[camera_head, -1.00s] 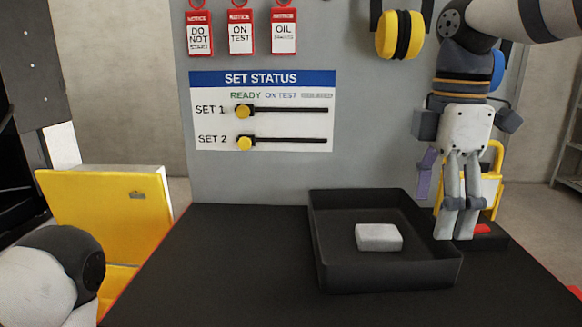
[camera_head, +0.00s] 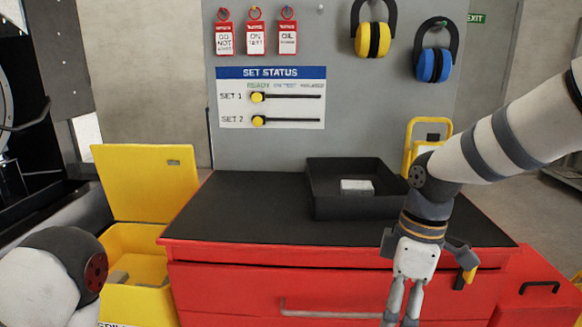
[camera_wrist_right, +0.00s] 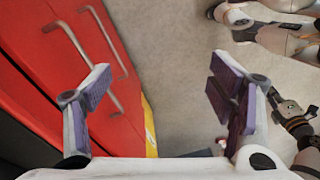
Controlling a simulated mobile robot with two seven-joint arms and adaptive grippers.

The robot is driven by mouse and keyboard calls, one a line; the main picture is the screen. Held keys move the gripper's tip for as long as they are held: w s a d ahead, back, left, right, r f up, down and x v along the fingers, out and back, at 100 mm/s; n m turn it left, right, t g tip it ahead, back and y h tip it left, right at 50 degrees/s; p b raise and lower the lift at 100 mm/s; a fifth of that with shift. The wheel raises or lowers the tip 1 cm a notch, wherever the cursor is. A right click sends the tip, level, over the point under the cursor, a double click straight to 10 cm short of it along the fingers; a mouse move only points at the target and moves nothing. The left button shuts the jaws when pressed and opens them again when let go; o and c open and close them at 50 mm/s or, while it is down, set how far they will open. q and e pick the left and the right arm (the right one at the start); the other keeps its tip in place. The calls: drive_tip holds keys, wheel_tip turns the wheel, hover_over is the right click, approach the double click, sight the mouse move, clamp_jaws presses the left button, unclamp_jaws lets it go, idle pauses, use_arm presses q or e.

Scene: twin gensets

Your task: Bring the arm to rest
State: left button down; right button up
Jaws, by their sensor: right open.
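My right gripper (camera_head: 403,305) hangs pointing down at the lower right of the head view, in front of the red tool bench (camera_head: 235,285). In the right wrist view its two purple-padded fingers (camera_wrist_right: 164,88) are wide apart with nothing between them, beside red drawer fronts and over the grey floor. The rounded end of my left arm (camera_head: 55,275) shows at the lower left of the head view; the left gripper is out of that picture.
A black tray (camera_head: 330,208) holding a pale block (camera_head: 357,187) stands on the dark bench top. Behind it is a grey panel with a status board (camera_head: 270,98), red tags and ear defenders (camera_head: 372,40). An open yellow bin (camera_head: 145,180) stands at the left.

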drive_tip(key=s+f+m, duration=0.6)
drive_tip(key=s+f, duration=0.7)
drive_tip(key=f, duration=0.5)
drive_tip(key=s+d+f+m, duration=0.2)
drive_tip(key=s, duration=0.4)
drive_tip(key=s+d+f+m+h, duration=0.1)
drive_tip(key=s+f+m, duration=0.1)
drive_tip(key=s, duration=0.5)
drive_tip(key=s+d+f+m, duration=0.2)
drive_tip(key=s+f+m, duration=0.1)
drive_tip(key=s, duration=0.3)
drive_tip(key=shift+s+d+m+g, duration=0.3)
drive_tip(key=shift+s+d+m, duration=0.1)
drive_tip(key=shift+m, duration=0.1)
